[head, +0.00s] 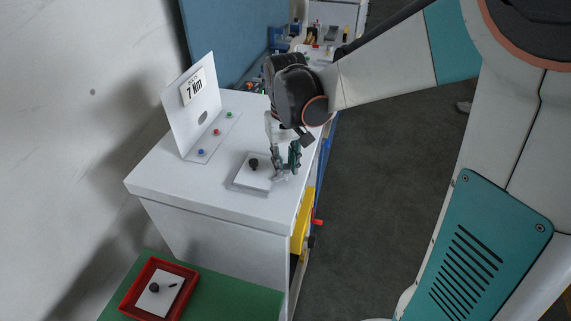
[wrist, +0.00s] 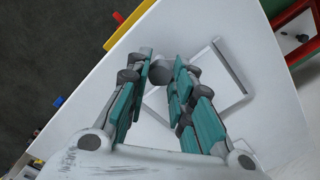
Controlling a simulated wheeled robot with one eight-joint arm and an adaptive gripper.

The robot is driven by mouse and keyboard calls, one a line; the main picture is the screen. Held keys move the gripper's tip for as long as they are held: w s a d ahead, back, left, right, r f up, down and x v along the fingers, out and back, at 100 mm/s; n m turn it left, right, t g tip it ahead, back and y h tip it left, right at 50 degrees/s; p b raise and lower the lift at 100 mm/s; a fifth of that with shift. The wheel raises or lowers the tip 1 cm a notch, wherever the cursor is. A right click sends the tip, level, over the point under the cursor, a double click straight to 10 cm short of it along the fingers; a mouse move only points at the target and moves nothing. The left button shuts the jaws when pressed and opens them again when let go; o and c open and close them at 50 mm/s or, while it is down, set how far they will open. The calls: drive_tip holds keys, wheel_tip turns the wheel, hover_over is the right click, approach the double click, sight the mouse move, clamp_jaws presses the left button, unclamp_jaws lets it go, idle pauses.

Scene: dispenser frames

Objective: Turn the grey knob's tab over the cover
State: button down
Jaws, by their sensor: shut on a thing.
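A white square plate (head: 244,178), which looks like the cover, lies on the white cabinet top with a small dark knob (head: 253,163) on it. My gripper (head: 284,172) points down at the plate's right side. In the wrist view my gripper (wrist: 166,76) is shut on the rounded grey knob (wrist: 184,66), which shows between its teal-padded fingertips. The square's grey outline (wrist: 230,66) shows beside and behind the fingers. The grey knob's tab is not clear, and my fingers hide part of the square.
An upright white panel (head: 180,118) with a "7 Nm" label stands at the left, with several coloured buttons (head: 216,132) by it. A red tray (head: 128,301) on a green surface (head: 237,301) holds another white plate with a dark knob. Yellow and red parts stick out from the cabinet's right side.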

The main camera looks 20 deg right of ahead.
sight(285, 167)
drive_tip(key=m+b, duration=0.1)
drive_tip(key=m, duration=0.3)
drive_tip(key=shift+m, duration=0.3)
drive_tip(key=shift+m+b, duration=0.3)
drive_tip(key=shift+m, duration=2.3)
drive_tip(key=c, duration=1.4)
unclamp_jaws()
drive_tip(key=shift+a, duration=0.1)
wheel_tip(285, 167, up, 12)
drive_tip(key=shift+s, duration=0.15)
